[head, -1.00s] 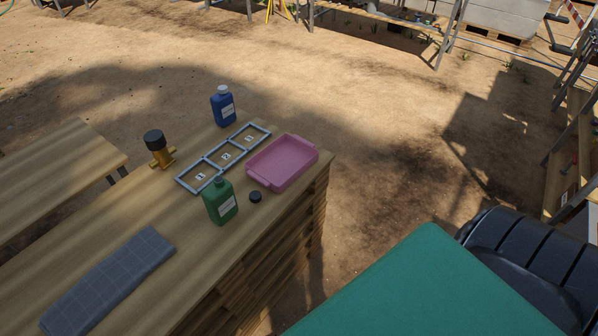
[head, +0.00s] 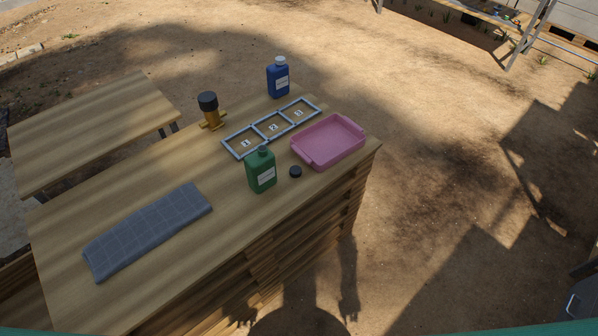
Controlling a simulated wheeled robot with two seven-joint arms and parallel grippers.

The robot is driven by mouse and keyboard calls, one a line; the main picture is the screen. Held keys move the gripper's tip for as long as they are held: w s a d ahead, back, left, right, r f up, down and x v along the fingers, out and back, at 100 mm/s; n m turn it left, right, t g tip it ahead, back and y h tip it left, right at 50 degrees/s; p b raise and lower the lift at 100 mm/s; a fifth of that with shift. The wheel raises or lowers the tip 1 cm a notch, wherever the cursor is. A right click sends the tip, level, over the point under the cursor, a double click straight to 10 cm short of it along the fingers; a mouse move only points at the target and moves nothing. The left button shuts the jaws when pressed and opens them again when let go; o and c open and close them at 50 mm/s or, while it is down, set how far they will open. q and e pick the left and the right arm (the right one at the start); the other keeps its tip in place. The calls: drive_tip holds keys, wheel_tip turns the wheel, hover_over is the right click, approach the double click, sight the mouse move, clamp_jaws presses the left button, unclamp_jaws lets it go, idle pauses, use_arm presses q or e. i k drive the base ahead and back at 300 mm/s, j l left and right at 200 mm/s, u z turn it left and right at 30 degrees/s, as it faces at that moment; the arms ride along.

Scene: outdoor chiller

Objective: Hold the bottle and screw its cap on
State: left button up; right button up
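A green bottle (head: 261,170) with a white label stands upright on the wooden table, its neck uncapped as far as I can see. A small black cap (head: 295,172) lies on the table just to the right of the bottle, apart from it. A blue bottle (head: 278,78) with a white cap stands upright at the far edge of the table. Neither of my grippers shows in the head view.
On the wooden table (head: 130,290) are a pink tray (head: 328,140), a numbered three-section frame (head: 254,129), a brass fitting with a black top (head: 209,110) and a folded grey cloth (head: 148,230). A second table (head: 90,120) stands left. Sandy ground lies right.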

sight(260, 166)
drive_tip(key=i+l+u, duration=0.25)
drive_tip(key=i+l, duration=0.15)
drive_tip(key=l, duration=0.2)
drive_tip(key=i+l+u, duration=0.15)
drive_tip(key=l, duration=0.2)
drive_tip(key=i+l+u, duration=0.15)
drive_tip(key=l, duration=0.2)
drive_tip(key=i+l+u, duration=0.1)
drive_tip(key=l, duration=0.25)
drive_tip(key=i+l+u, duration=0.15)
drive_tip(key=l, duration=0.25)
